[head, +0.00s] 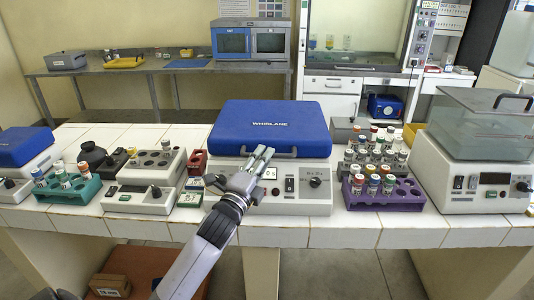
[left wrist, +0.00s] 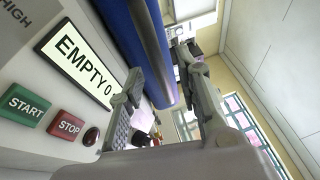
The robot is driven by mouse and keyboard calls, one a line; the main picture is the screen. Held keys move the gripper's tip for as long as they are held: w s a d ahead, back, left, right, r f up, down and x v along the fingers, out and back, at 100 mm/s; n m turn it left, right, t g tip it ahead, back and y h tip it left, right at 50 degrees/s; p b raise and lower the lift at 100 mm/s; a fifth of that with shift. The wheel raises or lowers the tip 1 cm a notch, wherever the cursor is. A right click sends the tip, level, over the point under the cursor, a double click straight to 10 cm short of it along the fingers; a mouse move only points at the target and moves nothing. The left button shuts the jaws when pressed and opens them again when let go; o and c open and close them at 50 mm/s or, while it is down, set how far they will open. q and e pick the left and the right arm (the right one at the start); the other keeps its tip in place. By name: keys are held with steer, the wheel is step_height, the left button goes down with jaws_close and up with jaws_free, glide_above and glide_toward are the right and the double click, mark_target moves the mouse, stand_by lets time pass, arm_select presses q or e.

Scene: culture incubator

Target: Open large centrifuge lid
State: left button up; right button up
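The large centrifuge has a blue lid (head: 270,118) marked WHIRLANE, which is down on its pale body (head: 290,204). My right gripper is not in view.
A purple rack (head: 384,202) with capped tubes stands right of the centrifuge. A clear-lidded machine (head: 490,130) is further right. A green rack (head: 68,190) and small devices stand at left. In the left wrist view, the display (left wrist: 75,62) reads EMPTY 0.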

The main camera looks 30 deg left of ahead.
arm_select(q)
steer(key=shift+x, duration=1.25)
steer(key=shift+c, duration=0.2)
jaws_close()
